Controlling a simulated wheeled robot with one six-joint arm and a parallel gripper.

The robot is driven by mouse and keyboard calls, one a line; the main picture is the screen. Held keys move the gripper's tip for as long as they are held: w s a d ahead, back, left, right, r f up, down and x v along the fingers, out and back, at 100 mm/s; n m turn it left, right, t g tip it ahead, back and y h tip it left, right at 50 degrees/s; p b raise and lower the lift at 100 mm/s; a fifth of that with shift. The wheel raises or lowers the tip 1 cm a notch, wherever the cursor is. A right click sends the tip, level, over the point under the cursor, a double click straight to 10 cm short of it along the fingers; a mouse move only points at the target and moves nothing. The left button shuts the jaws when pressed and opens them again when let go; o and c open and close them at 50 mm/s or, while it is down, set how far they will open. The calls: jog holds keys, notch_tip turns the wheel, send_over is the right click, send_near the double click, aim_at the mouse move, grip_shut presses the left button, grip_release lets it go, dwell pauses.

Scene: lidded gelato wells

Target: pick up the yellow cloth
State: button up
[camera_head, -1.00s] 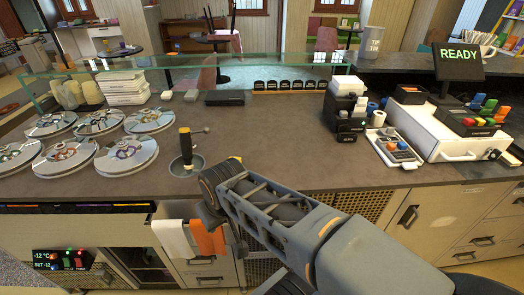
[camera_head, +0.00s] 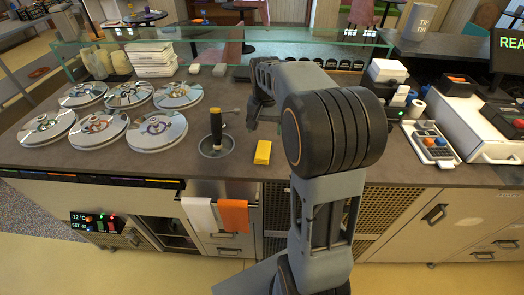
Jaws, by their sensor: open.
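The dish (camera_head: 230,147) holds the upright tool (camera_head: 216,125). Several round lidded wells (camera_head: 157,132) fill the counter's left. A white cloth (camera_head: 199,214) and an orange cloth (camera_head: 233,216) hang at the front. A glass screen (camera_head: 130,42) runs along the back.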

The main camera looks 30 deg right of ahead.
aim_at(262, 148)
jog(key=f, duration=0.6)
jog(key=f+p, duration=0.1)
jog(key=f, duration=0.2)
jog(key=shift+a+f, duration=0.3)
jog(key=shift+a, duration=0.05)
jog(key=c, duration=1)
jog(key=shift+w+r, duration=0.1)
